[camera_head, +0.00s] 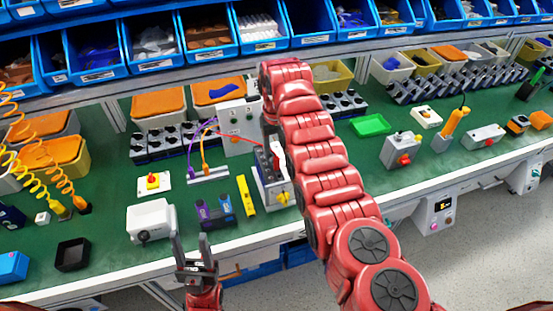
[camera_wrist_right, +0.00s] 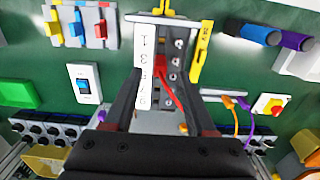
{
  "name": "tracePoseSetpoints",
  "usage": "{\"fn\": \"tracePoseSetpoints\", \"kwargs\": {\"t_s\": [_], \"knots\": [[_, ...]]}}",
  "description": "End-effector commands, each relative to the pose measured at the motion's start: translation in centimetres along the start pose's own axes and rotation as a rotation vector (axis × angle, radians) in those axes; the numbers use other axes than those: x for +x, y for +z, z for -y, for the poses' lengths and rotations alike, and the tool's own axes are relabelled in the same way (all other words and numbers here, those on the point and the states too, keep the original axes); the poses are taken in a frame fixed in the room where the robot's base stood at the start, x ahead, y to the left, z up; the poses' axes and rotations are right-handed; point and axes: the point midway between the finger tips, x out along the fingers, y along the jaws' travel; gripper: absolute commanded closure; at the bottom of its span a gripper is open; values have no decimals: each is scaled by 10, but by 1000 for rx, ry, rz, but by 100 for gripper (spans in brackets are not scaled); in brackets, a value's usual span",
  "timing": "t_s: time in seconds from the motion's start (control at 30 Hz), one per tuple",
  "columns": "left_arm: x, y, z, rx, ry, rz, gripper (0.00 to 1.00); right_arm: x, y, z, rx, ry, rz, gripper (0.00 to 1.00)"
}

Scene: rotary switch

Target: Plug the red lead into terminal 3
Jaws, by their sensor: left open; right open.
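The terminal block (camera_wrist_right: 172,50) shows in the right wrist view with a white numbered strip (camera_wrist_right: 147,42) and a row of round sockets. In the head view the block (camera_head: 262,180) stands left of my right forearm, which partly hides it. The red lead (camera_wrist_right: 160,64) has its plug end at the block, by the numbered strip; whether it is seated, and in which terminal, I cannot tell. Its cable runs down past the finger. My right gripper (camera_wrist_right: 151,76) is open around the strip and plug area. My left gripper (camera_head: 189,228) is open and empty near the table's front edge.
Orange (camera_wrist_right: 228,102) and purple (camera_wrist_right: 247,106) leads hang on a holder (camera_head: 208,176) beside the block. A yellow level-like bar (camera_head: 246,196), a white box (camera_head: 152,221) and a blue-and-purple cylinder stand (camera_head: 213,211) sit nearby. Blue bins line the back.

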Motion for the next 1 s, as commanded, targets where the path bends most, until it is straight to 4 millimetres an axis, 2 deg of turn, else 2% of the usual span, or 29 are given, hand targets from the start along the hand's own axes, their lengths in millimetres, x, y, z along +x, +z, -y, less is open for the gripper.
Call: {"fn": "tracePoseSetpoints", "kwargs": {"t_s": [0.07, 0.23, 0.3, 0.37, 0.4, 0.5, 0.7, 1.0], "knots": [[-12, 2, -1, 0, 0, 0, 50, -20, -2, -1, 1, 0, -12, 44], [-16, 3, -1, 0, 0, 0, 50, -54, 0, -1, 0, 0, -5, 44], [2, 0, 0, 0, 0, 0, 50, -78, 0, -1, 0, 0, -3, 44], [9, -2, 0, 0, 0, 0, 50, -91, 1, -1, 2, 1, -1, 44], [22, -4, 1, 0, 0, 0, 50, -100, 0, 0, 0, 0, -1, 44], [37, -6, 2, 0, 0, 0, 50, -115, 0, 0, 1, 0, -2, 44], [54, -9, 3, 0, 0, 0, 50, -133, 0, 0, 0, 0, -2, 44], [56, -10, 3, 0, 0, 0, 50, -135, 0, 0, 0, 0, -2, 44]]}}
